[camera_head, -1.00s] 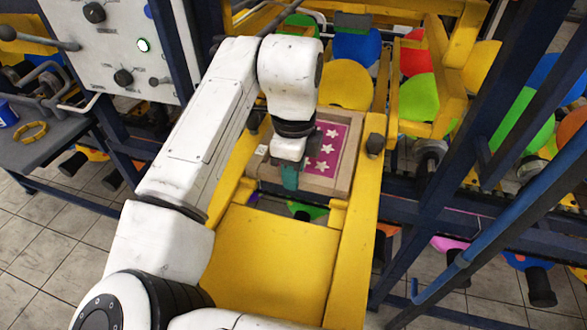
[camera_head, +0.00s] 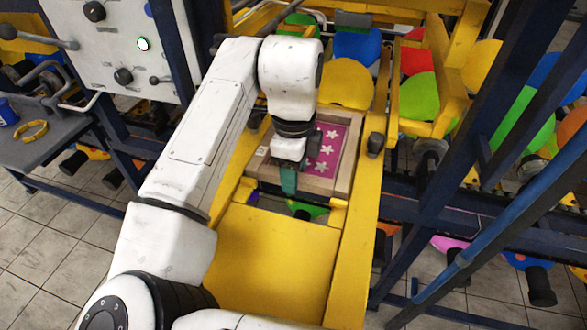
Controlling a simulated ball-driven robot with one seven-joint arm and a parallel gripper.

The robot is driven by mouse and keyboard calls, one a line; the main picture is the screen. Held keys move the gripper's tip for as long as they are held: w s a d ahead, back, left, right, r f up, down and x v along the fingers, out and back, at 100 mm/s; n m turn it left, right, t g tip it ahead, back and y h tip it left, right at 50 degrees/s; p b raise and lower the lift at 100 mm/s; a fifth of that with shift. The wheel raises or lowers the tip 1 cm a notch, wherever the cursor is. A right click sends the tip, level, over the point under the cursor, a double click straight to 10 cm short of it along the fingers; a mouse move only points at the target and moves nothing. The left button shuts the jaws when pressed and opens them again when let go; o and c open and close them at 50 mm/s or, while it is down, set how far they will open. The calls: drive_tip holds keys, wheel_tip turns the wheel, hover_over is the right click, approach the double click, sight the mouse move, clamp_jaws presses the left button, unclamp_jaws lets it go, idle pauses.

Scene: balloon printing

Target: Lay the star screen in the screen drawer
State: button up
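The star screen (camera_head: 325,152) is a wooden frame around a magenta panel with white stars. It lies in the yellow screen drawer (camera_head: 363,210), between the drawer's side rails and behind its flat yellow front plate. My gripper (camera_head: 288,182) is at the near edge of the star screen, pointing down, with a teal fingertip showing. My wrist and forearm hide the left part of the screen. I cannot see both fingers, so whether they grip the frame is unclear.
A grey control panel (camera_head: 118,45) stands at the left, above a grey shelf with a yellow ring (camera_head: 30,131). Dark blue posts and a slanted blue bar (camera_head: 490,220) stand at the right.

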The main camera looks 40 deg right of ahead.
drive_tip(key=shift+o, duration=0.9)
wheel_tip(320, 180, up, 8)
drive_tip(key=shift+f+b, duration=0.25)
drive_tip(key=shift+b, duration=0.45)
drive_tip(key=shift+s+f, duration=0.1)
